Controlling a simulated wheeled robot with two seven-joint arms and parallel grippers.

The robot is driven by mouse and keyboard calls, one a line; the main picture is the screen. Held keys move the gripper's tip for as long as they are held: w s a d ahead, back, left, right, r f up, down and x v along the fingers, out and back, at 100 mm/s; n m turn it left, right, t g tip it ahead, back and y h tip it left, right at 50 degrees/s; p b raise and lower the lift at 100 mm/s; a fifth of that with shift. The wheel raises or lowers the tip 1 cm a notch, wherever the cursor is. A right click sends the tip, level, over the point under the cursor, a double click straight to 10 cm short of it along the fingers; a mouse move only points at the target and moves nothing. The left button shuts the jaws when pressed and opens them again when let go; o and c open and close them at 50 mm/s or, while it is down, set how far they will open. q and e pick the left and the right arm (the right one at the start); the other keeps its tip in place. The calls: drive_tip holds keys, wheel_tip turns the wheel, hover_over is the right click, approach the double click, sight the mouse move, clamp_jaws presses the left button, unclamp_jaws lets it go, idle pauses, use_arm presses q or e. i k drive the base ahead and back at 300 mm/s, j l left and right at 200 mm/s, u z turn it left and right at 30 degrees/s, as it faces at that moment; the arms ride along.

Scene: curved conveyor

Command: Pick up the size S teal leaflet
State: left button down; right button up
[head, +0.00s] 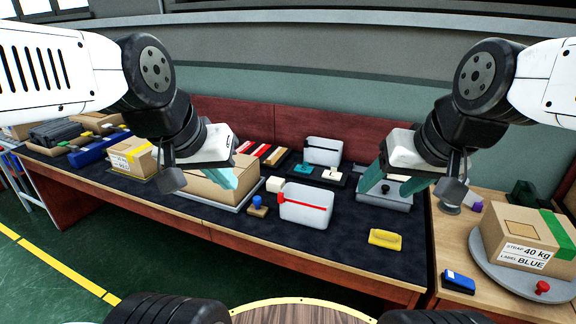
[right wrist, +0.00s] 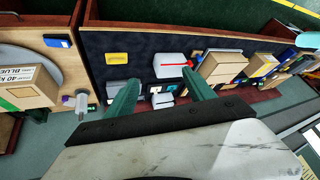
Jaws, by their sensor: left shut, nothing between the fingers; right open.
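A small teal piece (head: 302,168) lies by the dark tray at the middle back of the table; it also shows in the right wrist view (right wrist: 155,90). It is too small to read a size or to tell for sure that it is the leaflet. My left gripper (head: 238,178) is shut and empty, above the large cardboard box left of the teal piece. My right gripper (head: 393,187) is open and empty, above the grey scale-like device, right of the teal piece. In the right wrist view its two green fingers (right wrist: 160,80) stand apart.
A white pouch with a red strap (head: 305,205), a blue-knobbed stamp (head: 258,203) and a yellow item (head: 385,239) stand in front. A large cardboard box (head: 220,185) is left. A strapped box (head: 520,240) sits on a round plate at right.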

sight(304, 168)
drive_tip(key=i+j+u, duration=0.1)
drive_tip(key=i+j, duration=0.45)
drive_tip(key=i+j+u, duration=0.15)
drive_tip(key=i+j, duration=0.35)
drive_tip(key=i, duration=0.1)
